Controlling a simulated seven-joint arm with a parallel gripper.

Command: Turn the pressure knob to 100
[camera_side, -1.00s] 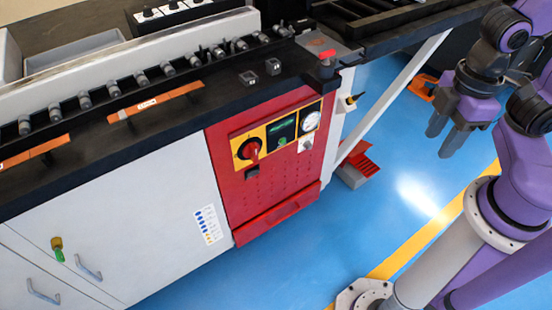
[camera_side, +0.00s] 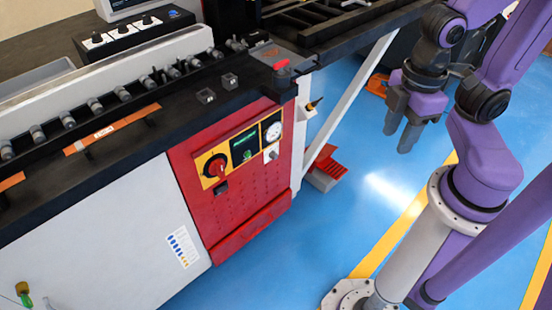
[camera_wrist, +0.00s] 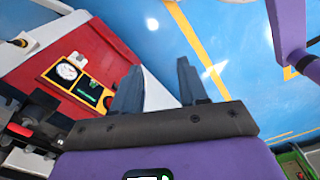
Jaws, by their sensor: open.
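The red machine panel (camera_side: 240,205) carries a yellow-framed control strip. A small pale knob (camera_side: 270,155) sits just below the gauge. I see no label telling which knob is for pressure, and the readings are too small to read. My gripper (camera_side: 397,142) is open and empty, pointing down over the floor, well to the right of the panel. In the wrist view my fingers (camera_wrist: 159,67) are apart, with the gauge (camera_wrist: 67,71) and display (camera_wrist: 88,89) to their left.
The black bench top (camera_side: 150,125) with a row of clamps runs above the panel. A slanted white leg (camera_side: 350,100) and a red foot pedal (camera_side: 325,170) stand between the panel and my gripper. Blue floor (camera_side: 310,245) lies open in front.

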